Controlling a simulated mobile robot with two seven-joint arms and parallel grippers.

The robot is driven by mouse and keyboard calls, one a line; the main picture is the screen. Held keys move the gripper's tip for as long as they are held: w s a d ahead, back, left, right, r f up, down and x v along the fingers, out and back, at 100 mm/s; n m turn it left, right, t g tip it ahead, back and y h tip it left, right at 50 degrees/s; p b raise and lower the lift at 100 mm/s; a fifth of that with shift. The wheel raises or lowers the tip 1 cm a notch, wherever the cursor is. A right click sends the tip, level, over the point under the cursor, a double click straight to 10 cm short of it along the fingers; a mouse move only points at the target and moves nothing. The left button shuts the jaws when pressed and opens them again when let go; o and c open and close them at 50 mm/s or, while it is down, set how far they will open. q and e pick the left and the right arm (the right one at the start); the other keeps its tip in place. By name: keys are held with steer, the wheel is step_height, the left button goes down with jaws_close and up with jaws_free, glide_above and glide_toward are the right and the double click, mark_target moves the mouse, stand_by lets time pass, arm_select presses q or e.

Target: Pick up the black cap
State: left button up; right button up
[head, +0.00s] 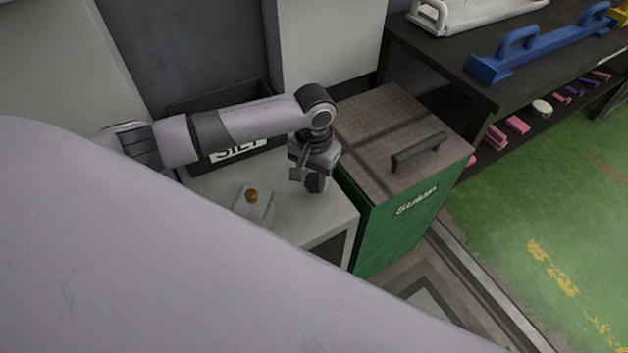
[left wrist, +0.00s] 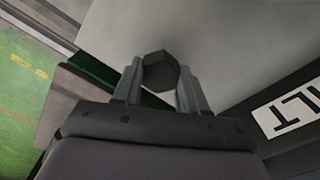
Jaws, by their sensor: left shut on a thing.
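The black cap (left wrist: 161,73) is dark and faceted, and sits between the two fingers of my left gripper (left wrist: 160,92) in the left wrist view. The fingers are shut on it. In the head view my left gripper (head: 316,178) points down over the right part of a pale bench top (head: 295,215), near its edge by the green sump box. The cap is hard to make out there against the dark gripper. I cannot tell whether the cap touches the bench. My right gripper is not in view.
A dark box labelled SILT (head: 190,103) stands behind. The green SUMP box (head: 385,228) with a black handle is close on the right. A dark shelf (head: 445,58) holds blue and white handled pieces.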

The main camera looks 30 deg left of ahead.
arm_select(q)
step_height(320, 180, up, 18)
steer(key=p, duration=0.4)
step_height(320, 180, up, 10)
steer(key=p, duration=0.8)
glide_above(314, 180)
steer(key=s+d, duration=0.2)
steer(key=s, duration=0.3)
steer(key=shift+s+a+r, duration=0.1)
steer(key=shift+a, duration=0.05)
